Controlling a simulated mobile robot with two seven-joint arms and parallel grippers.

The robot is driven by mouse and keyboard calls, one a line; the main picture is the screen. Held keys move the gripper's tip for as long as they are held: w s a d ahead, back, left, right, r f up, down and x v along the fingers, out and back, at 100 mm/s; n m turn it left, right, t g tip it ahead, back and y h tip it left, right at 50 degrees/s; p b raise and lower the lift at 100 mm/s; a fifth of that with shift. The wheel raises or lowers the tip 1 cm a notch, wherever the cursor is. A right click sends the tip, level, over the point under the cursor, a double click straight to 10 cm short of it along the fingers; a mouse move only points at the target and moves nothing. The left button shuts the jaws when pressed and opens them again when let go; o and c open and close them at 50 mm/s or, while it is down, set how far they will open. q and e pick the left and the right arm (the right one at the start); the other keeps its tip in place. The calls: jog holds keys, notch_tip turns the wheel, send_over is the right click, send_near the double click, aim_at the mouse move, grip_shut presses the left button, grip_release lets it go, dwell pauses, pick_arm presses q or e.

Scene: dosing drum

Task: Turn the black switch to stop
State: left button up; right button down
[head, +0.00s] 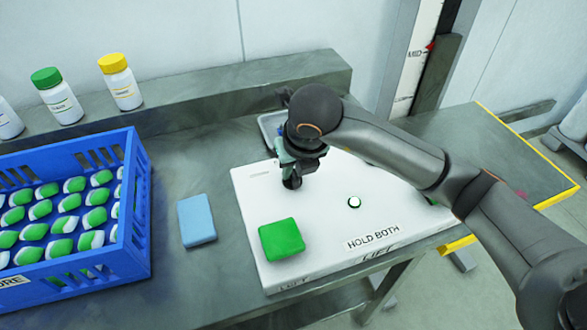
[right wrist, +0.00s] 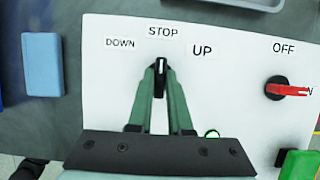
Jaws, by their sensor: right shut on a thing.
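The black switch (right wrist: 161,67) is on the white panel (right wrist: 105,70), below the labels DOWN, STOP and UP. Its white mark stands upright in the right wrist view, pointing to STOP. My right gripper (right wrist: 161,82) is shut on the switch, with a green finger on each side. In the head view my right gripper (head: 292,182) reaches down to the back left of the panel, and the switch is mostly hidden there. My left gripper is not in view.
A red-handled switch (right wrist: 288,89) sits by the label OFF. A green pad (head: 282,239) is at the panel's front left; a small round button (head: 354,202) is mid-panel. A blue block (head: 196,220) and a blue crate (head: 136,205) lie left. Bottles (head: 121,82) stand behind.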

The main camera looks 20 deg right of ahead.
dwell(0.3)
jog(key=c, duration=0.8)
grip_release()
jog(key=shift+c, duration=0.2)
jog(key=p+v, duration=0.1)
jog(key=v, duration=1.1)
jog(key=shift+r+p, duration=0.3)
